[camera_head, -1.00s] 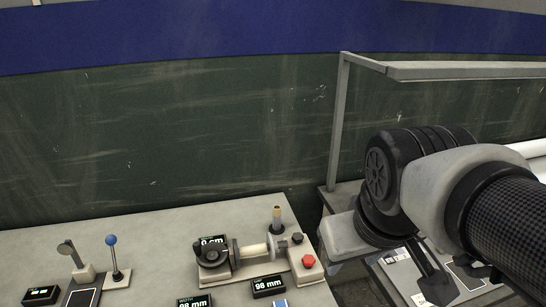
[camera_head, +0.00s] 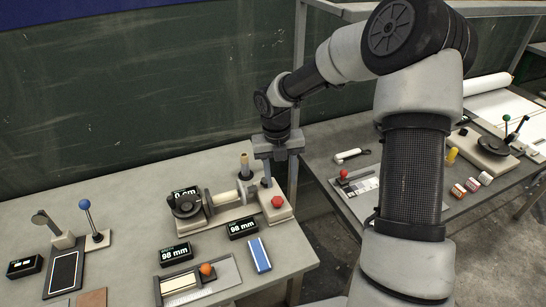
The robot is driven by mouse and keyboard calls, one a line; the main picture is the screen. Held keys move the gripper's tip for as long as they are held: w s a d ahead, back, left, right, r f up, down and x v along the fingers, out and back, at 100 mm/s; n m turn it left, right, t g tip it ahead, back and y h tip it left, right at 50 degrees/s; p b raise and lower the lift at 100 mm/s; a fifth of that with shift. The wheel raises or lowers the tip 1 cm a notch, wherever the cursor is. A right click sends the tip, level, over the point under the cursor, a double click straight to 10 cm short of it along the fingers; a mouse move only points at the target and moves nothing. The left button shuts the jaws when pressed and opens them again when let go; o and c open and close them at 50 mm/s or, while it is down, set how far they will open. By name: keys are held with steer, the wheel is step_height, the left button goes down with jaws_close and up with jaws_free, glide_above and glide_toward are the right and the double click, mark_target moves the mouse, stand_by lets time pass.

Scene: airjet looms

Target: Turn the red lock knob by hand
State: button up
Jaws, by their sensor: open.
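A red faceted knob (camera_head: 277,202) sits on a small beige block at the right end of a fixture on the left grey table. My gripper (camera_head: 278,172) points down above and just behind this knob. Its jaws are open with nothing visible between them. The gap between the fingertips and the knob is hard to judge from this angle. My gripper hides part of the block behind the red knob.
Black displays, a blue block (camera_head: 259,255) and a blue-ball lever (camera_head: 85,205) stand nearby. Another table with a red-ball part (camera_head: 344,173) is at right.

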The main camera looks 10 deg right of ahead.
mark_target(278, 201)
steer(key=shift+w+a+f+n+y, duration=0.15)
steer(key=shift+w+f+n, duration=0.25)
steer(key=shift+f, duration=1.3)
steer(key=shift+w+f+n+y, duration=0.25)
steer(key=shift+f+n, duration=0.3)
steer(key=shift+f, duration=1.2)
steer(key=shift+w+a+f+n+y, duration=0.1)
steer(key=shift+w+f+n, duration=0.3)
steer(key=shift+f, duration=1.3)
steer(key=c, duration=0.8)
steer(key=shift+o, duration=0.2)
